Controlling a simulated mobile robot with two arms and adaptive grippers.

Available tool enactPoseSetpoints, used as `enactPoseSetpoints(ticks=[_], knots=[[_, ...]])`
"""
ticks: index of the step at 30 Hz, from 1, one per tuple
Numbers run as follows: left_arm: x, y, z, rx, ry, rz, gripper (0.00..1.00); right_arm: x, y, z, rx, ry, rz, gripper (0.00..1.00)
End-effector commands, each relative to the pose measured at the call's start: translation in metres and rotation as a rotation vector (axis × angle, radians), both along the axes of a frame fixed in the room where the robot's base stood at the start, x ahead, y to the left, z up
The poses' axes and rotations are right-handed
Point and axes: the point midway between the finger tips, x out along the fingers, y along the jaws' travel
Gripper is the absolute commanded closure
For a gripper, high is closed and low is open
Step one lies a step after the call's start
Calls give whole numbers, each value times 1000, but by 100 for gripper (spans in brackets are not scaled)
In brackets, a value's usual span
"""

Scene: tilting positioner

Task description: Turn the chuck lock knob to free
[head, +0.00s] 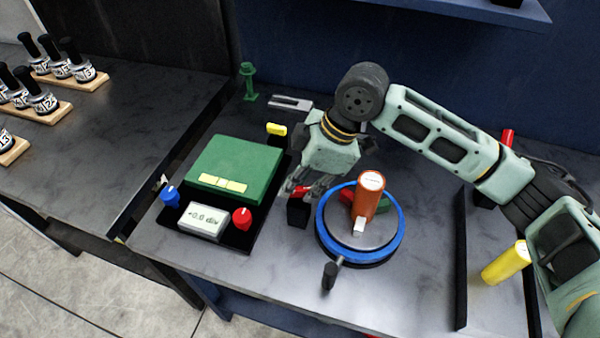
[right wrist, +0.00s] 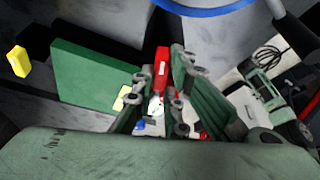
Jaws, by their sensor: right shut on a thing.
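A small red bar-shaped knob (head: 302,189) sits on top of a black block (head: 298,212), just left of the positioner. I take it to be the chuck lock knob; its lettering is too small to read. My right gripper (head: 306,187) reaches down from above and is shut on this knob. In the right wrist view the red knob (right wrist: 162,62) shows between the two fingers (right wrist: 164,78). The positioner has a blue ring (head: 399,240) around a grey plate. An orange cylinder (head: 369,196) stands tilted on it, with red and green parts beside it. My left gripper is not in view.
A green box (head: 238,163) and a display (head: 203,222) with blue (head: 170,196) and red (head: 242,218) knobs stand left of the gripper. A black handle (head: 329,275) projects from the positioner's front. A yellow cylinder (head: 506,263) lies at right. Bare table lies in front.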

Motion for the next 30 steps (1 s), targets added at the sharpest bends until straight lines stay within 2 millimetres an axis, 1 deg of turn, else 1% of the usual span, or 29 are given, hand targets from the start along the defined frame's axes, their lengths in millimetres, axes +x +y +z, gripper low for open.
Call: enactPoseSetpoints(ticks=[1, 3, 12, 20, 30], knots=[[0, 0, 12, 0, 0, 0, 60, 0, 1, 6, 1, 3, 42, 100], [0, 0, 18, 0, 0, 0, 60, 1, 1, 6, 2, 2, 108, 100], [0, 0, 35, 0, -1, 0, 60, 1, 2, 3, 3, 0, 395, 100], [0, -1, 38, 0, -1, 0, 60, 2, 2, 2, 4, -1, 643, 100], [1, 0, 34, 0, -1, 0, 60, 2, 3, 1, 3, -2, 948, 100]])
